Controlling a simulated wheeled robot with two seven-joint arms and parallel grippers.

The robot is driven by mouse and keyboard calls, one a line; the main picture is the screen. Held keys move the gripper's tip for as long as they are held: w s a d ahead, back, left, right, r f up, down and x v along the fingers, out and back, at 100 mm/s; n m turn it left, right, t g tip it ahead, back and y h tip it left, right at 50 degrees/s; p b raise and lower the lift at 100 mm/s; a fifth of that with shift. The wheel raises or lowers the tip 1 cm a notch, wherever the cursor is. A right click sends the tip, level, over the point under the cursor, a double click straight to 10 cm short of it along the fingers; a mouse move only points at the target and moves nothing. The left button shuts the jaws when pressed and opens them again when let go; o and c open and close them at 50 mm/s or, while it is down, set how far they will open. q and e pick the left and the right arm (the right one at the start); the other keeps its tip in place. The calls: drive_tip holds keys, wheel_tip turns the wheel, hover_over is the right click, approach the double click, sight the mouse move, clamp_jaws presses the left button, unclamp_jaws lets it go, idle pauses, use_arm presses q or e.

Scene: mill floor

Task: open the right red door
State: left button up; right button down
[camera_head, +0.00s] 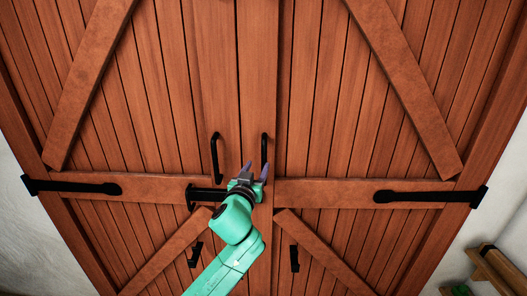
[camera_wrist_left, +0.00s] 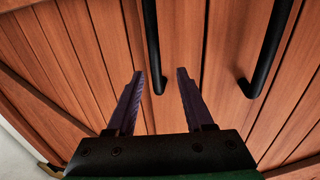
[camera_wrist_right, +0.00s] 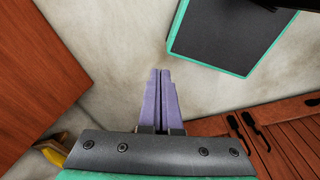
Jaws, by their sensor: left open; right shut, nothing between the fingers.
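The right red door (camera_head: 335,110) is a brown-red plank leaf, shut against the left door (camera_head: 180,90). Its upright black handle (camera_head: 265,150) is near the centre seam, partly behind my left gripper (camera_head: 256,168). The left door's similar handle (camera_head: 215,158) is to its left. My left gripper is open and empty in front of the doors. In the left wrist view, the left door's handle (camera_wrist_left: 151,45) appears between its fingers and the right door's handle (camera_wrist_left: 270,55) is further right; contact cannot be told. My right gripper (camera_wrist_right: 164,72) is shut and empty, away from the handles.
A black latch bar (camera_head: 203,195) crosses the left door near my left wrist. Smaller black fittings sit lower on the left door (camera_head: 195,255) and right door (camera_head: 294,258). Black strap hinges (camera_head: 425,196) are at the outer edges. A wooden object (camera_head: 492,272) stands at lower right.

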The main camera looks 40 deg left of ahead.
sight(263, 158)
use_arm(q)
drive_tip(key=x, duration=0.2)
drive_tip(key=p+x, duration=0.1)
drive_tip(key=x, duration=0.3)
drive_tip(key=shift+w+d+r+p, duration=0.2)
drive_tip(key=shift+d+r+p, duration=0.1)
drive_tip(key=shift+d+r, duration=0.1)
drive_tip(key=shift+w+a+f, duration=0.15)
drive_tip(key=shift+w+a, duration=0.05)
drive_tip(key=shift+w, duration=0.05)
drive_tip(key=shift+a+f, duration=0.15)
clamp_jaws()
use_arm(e)
drive_tip(key=shift+s+d+r, duration=0.1)
drive_tip(key=shift+d+r, duration=0.15)
drive_tip(key=shift+r, duration=0.3)
drive_tip(key=shift+s+d+r, duration=0.1)
drive_tip(key=shift+d+r, duration=0.15)
drive_tip(key=shift+r, duration=0.3)
drive_tip(key=shift+d, duration=0.3)
